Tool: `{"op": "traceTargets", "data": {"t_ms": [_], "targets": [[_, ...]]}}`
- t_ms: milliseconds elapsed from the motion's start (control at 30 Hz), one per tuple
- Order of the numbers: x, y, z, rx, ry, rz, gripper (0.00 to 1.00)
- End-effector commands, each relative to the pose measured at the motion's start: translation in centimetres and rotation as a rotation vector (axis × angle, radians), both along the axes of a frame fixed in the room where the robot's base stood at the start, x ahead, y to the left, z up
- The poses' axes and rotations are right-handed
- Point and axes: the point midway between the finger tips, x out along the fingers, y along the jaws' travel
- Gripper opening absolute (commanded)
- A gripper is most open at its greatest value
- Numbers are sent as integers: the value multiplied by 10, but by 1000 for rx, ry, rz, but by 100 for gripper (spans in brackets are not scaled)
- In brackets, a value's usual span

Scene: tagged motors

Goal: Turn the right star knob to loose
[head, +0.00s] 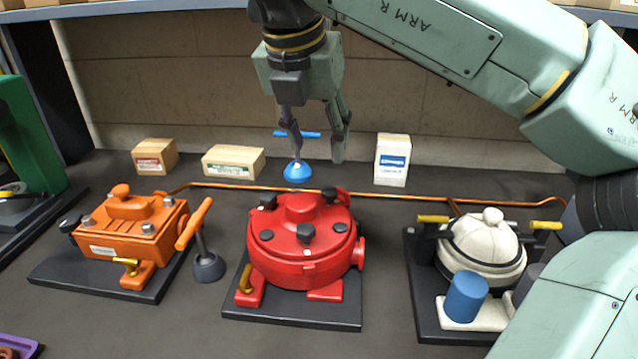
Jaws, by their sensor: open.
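A red round motor housing (287,262) stands on a dark base plate at the middle of the bench. Black knobs sit on its top: one at the back right (329,195), one at the back left (267,201) and a larger one at the front middle (306,233). Smaller dark caps lie beside the front one. Star shapes and any loose or tight marks are too small to read. My gripper (318,155) is open and empty, pointing down above and behind the red housing, apart from the knobs.
A blue T-handled tool (298,172) stands behind the red housing, close to my gripper. An orange motor (130,228) and an orange T-handle (208,264) are left; a white domed motor (482,246) is right. Small boxes (392,160) and a copper pipe (385,195) lie behind.

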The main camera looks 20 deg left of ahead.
Motion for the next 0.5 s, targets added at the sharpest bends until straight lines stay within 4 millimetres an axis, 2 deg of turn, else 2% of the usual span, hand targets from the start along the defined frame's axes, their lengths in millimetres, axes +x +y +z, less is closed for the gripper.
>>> {"op": "traceTargets", "data": {"t_ms": [100, 267, 500], "targets": [[-2, -2, -2, 24, -14, -69, 43], [1, -3, -11, 32, -15, -88, 43], [17, -4, -50, 32, -11, -84, 43]]}}
